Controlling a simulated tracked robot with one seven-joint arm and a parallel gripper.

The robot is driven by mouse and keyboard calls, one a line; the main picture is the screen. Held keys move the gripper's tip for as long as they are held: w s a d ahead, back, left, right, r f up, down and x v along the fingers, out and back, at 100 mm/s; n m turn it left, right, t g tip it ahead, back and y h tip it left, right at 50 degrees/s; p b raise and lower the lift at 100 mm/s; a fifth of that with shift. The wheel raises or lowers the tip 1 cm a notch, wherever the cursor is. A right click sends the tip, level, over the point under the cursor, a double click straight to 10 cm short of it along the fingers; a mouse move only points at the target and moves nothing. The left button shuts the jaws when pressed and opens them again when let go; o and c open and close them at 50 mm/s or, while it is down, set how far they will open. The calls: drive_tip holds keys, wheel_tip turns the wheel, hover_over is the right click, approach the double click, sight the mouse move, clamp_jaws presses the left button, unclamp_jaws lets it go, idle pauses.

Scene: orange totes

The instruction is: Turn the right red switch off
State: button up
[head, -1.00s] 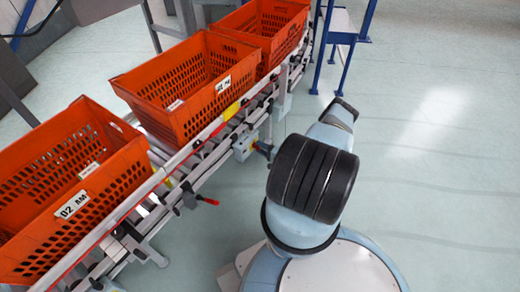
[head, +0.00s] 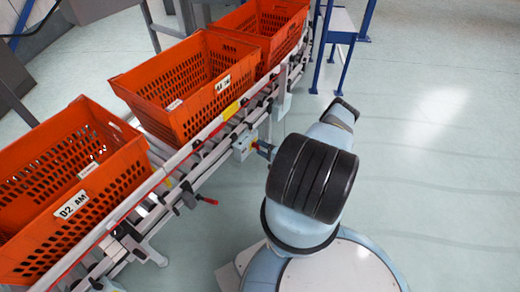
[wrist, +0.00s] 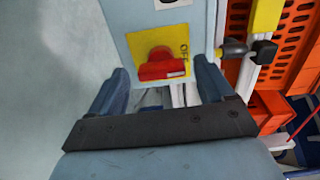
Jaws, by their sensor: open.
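In the wrist view a red rotary switch (wrist: 160,68) sits on a yellow plate (wrist: 148,42) on a grey box (wrist: 118,16). Its bar lies roughly crosswise in the picture. Lettering that looks like OFF is on the plate's right side. My gripper (wrist: 161,70) is open, with one blue finger to the left of the switch and one to the right. It holds nothing, and I cannot tell whether a finger touches the switch. In the head view the grey box (head: 241,147) is on the conveyor's side, and my arm hides most of my gripper (head: 265,150).
Orange totes (head: 177,118) stand in a row on the conveyor (head: 205,150). A red-tipped lever (head: 207,201) sticks out from the conveyor's side further left. A blue-legged stand (head: 350,50) is at the back. The floor right of my arm is clear.

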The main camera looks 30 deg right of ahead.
drive_tip(key=v, duration=1.3)
